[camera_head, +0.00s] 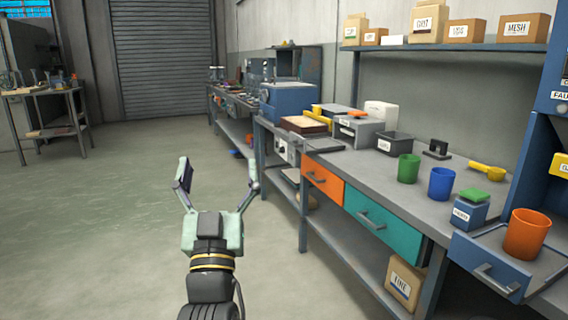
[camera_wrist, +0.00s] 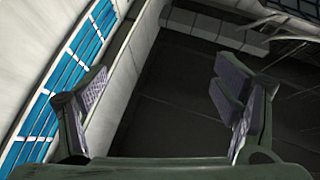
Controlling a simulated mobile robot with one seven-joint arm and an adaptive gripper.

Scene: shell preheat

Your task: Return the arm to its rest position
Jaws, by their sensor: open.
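My gripper (camera_head: 217,180) is open and empty in the head view. It is raised over the bare floor to the left of the workbench, with its fingers spread and pointing up in the picture. It touches nothing. In the wrist view my gripper (camera_wrist: 168,95) shows both pads wide apart, with nothing between them. Beyond the pads are a pale wall, blue window panes (camera_wrist: 65,75) and dark overhead structure.
The workbench (camera_head: 340,160) fills the right side, with an orange drawer (camera_head: 322,184), a teal drawer (camera_head: 375,218), a green cup (camera_head: 408,168), a blue cup (camera_head: 441,184) and an orange cup (camera_head: 526,234). Floor (camera_head: 100,220) at left is clear.

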